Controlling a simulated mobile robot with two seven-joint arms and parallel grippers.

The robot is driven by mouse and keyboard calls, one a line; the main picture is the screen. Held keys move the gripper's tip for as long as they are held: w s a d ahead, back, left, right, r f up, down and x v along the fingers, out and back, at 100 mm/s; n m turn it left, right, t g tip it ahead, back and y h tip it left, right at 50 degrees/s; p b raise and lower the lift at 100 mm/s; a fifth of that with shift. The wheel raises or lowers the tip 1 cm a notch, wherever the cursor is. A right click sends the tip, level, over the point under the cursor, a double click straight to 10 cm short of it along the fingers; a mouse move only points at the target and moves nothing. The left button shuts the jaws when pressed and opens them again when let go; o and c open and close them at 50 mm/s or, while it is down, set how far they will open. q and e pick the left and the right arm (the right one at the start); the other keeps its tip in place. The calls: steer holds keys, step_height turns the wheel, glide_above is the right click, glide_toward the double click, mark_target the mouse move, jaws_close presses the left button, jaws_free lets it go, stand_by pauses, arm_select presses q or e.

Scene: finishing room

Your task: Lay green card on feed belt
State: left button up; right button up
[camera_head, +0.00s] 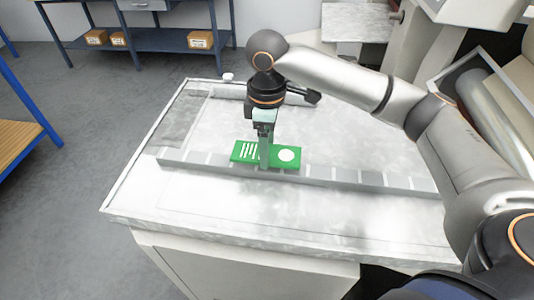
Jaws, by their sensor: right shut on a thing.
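The green card (242,152), with white stripes on its left part and a white disc on its right part, is in the middle of the head view. My right gripper (265,160) points down and is shut on the card near its middle, hiding a narrow part of it. The card is over a long grey segmented strip (345,176) that crosses the pale machine top. I cannot tell if the card touches the strip. I cannot tell for certain which surface is the feed belt. My left gripper is not in view.
The pale top (330,222) is mostly clear in front of the strip. A darker grey panel (184,120) lies at its left end, and a small white knob (228,77) is at its back edge. A blue bench (165,38) with cardboard boxes (200,40) stands behind.

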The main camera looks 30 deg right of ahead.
steer(key=shift+f, duration=1.5)
steer(key=shift+f, duration=0.15)
steer(key=o, duration=1.3)
steer(key=shift+c, duration=0.2)
step_height(320, 180, up, 12)
